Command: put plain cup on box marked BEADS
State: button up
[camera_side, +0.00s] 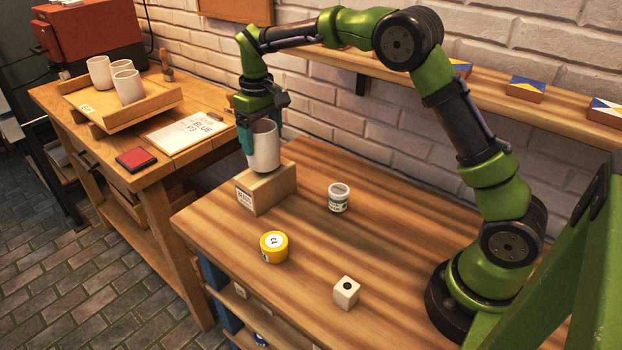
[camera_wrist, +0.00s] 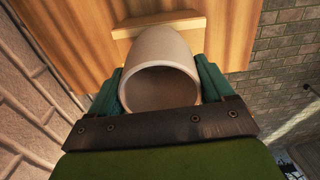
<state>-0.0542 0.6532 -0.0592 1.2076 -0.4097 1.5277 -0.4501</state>
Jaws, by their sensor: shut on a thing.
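The plain cup (camera_side: 264,148) is off-white and upright. My gripper (camera_side: 257,135) is shut on it, with a teal finger on either side. The cup is right at the top of the box marked BEADS (camera_side: 268,190), a small wooden block with a label on its front; I cannot tell whether the cup's base touches the box. In the wrist view the cup (camera_wrist: 160,85) opens towards the camera between the fingers (camera_wrist: 160,90), and the box edge (camera_wrist: 193,32) shows behind it. The cup hides much of the box there.
A side bench at left holds a tray (camera_side: 150,109) with several cups, a paper sheet (camera_side: 187,132) and a red pad (camera_side: 137,159).

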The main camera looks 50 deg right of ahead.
jog(key=shift+f, duration=0.75)
jog(key=shift+f, duration=0.15)
jog(key=o, duration=1.1)
